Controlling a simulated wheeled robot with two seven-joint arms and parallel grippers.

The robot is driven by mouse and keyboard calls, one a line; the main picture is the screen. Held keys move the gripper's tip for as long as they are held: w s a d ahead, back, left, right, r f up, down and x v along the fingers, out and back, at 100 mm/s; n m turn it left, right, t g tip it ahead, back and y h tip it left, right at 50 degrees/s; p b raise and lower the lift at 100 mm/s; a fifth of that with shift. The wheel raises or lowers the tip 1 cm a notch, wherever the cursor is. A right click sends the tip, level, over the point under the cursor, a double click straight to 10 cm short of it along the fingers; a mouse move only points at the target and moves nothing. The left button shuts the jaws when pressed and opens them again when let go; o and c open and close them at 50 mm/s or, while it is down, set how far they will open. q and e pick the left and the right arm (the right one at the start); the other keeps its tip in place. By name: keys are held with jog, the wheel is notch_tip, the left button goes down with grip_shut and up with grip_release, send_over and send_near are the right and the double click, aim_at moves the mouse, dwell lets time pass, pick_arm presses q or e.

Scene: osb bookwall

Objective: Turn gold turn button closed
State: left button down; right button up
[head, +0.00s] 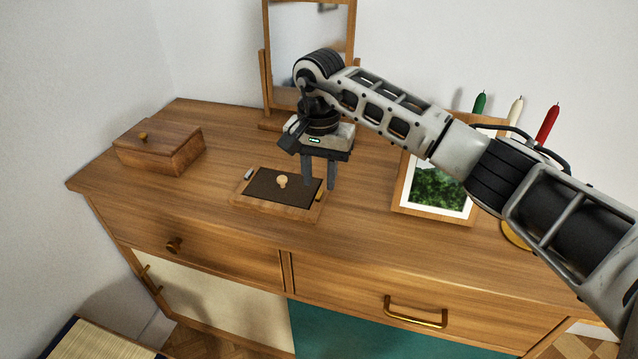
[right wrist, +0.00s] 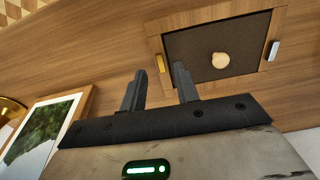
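The gold turn button (head: 319,195) sits on the right side of a small wooden frame (head: 275,208) with a dark panel (head: 262,187), lying on the dresser top. The button seems to lie roughly along that side of the frame. It also shows in the right wrist view (right wrist: 161,63). A silver turn button (head: 249,174) is on the opposite side. My right gripper (head: 319,187) points down with its fingers apart and empty, close to the gold button. Whether a finger touches it I cannot tell. My left gripper is out of view.
A round knob (head: 282,181) stands on the dark panel. A wooden box (head: 158,148) is at the left and a mirror (head: 307,40) behind. A framed picture (head: 436,190) and several coloured candles (head: 547,124) stand at the right. The dresser top (head: 215,180) is otherwise mostly clear.

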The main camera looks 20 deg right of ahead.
aim_at(319, 195)
jog(key=shift+f, duration=1.5)
jog(key=shift+c, duration=0.3)
grip_shut()
